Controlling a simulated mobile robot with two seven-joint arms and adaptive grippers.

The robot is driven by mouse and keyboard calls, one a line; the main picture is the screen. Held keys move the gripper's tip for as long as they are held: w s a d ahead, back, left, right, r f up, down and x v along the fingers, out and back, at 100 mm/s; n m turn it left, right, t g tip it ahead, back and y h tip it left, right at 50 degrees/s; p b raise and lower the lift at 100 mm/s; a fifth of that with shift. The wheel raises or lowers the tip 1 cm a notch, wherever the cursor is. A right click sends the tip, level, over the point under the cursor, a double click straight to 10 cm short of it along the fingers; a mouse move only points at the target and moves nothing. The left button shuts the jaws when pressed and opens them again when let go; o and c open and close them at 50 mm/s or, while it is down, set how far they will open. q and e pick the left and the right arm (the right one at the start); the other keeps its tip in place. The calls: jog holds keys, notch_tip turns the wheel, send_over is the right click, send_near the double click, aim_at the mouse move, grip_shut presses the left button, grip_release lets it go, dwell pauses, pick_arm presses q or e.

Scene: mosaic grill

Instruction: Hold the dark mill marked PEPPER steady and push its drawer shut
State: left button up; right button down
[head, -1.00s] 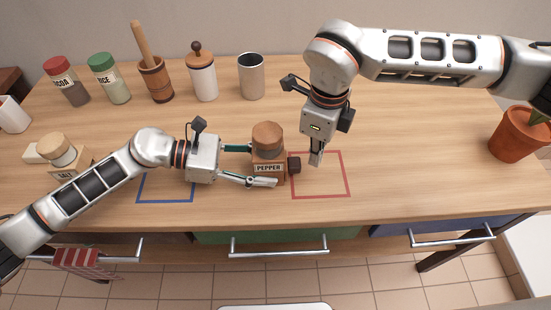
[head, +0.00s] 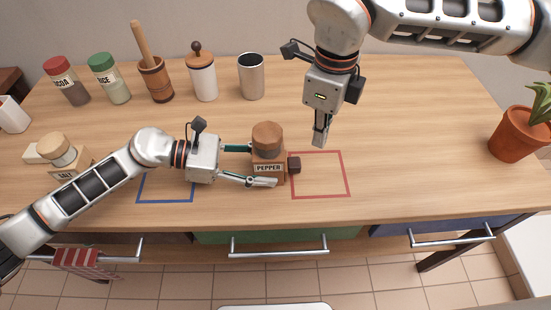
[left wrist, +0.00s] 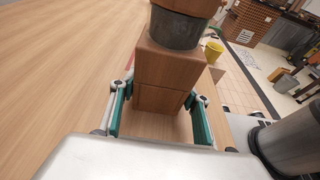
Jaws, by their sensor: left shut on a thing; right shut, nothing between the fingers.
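The brown mill marked PEPPER (head: 269,169) stands upright on the table, between the blue and red outlines. A dark block (head: 294,165), part of its drawer, sticks out at its right side; how far the drawer is open I cannot tell. My left gripper (head: 264,165) is shut on the mill from the left, one finger behind and one in front. The mill's wooden body (left wrist: 172,65) shows between the teal fingers in the left wrist view, where the drawer's side is hidden. My right gripper (head: 319,141) is shut and empty, above and right of the drawer, apart from it.
The red outline (head: 347,175) lies right of the mill, the blue outline (head: 167,201) under my left arm. The SALT mill (head: 58,150) is at the left. Jars, a mortar (head: 156,82) and a metal cup (head: 251,77) line the back. A potted plant (head: 518,135) stands far right.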

pick_arm(q)
jog(key=o, duration=1.4)
jog(key=shift+v, duration=3.8)
jog(key=shift+r, duration=0.1)
